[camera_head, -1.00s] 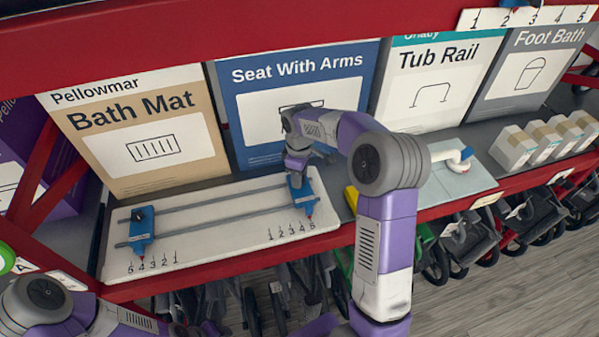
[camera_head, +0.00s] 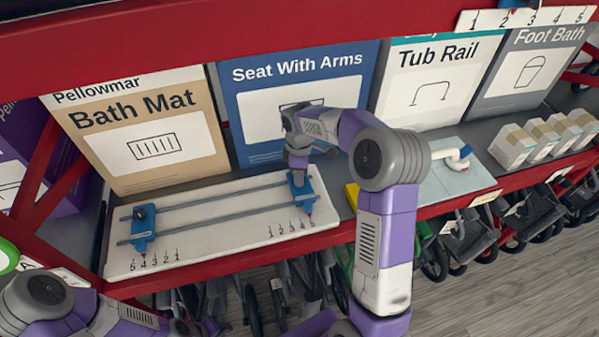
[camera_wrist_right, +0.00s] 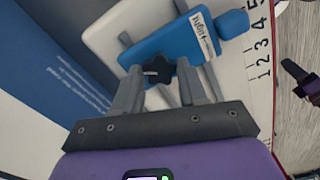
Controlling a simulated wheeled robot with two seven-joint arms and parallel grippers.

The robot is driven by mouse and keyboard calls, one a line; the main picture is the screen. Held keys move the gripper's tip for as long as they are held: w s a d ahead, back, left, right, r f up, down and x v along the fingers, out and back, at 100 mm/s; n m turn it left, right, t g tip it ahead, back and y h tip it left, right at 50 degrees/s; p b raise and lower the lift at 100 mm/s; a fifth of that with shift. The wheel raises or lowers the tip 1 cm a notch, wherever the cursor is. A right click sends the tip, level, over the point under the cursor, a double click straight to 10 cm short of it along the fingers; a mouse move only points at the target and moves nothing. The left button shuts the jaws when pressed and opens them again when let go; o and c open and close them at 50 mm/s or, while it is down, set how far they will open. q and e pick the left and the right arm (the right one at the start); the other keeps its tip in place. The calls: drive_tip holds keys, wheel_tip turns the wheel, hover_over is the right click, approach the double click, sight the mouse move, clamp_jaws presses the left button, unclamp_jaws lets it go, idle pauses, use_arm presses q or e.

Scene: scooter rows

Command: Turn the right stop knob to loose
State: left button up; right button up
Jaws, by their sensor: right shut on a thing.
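The right stop is a blue block (camera_head: 303,190) on two grey rails, near the 5 end of the right number scale. In the right wrist view its dark lobed knob (camera_wrist_right: 158,74) sits between my right gripper's fingers. My right gripper (camera_wrist_right: 160,82) is shut on this knob. A white tag (camera_wrist_right: 203,34) on the blue block seems to read "tight". In the head view my right gripper (camera_head: 298,163) comes down on the stop from above and hides the knob. My left arm shows at the lower left; its gripper is out of view.
Boxes stand close behind, including the Bath Mat (camera_head: 150,135) and Seat With Arms (camera_head: 265,105). A white-and-blue rail piece (camera_head: 456,158) lies right.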

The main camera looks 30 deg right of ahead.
drive_tip(key=o, duration=1.1)
drive_tip(key=shift+c, duration=0.2)
drive_tip(key=shift+r, duration=0.15)
wheel_tip(320, 180, up, 7)
drive_tip(key=shift+r, duration=0.15)
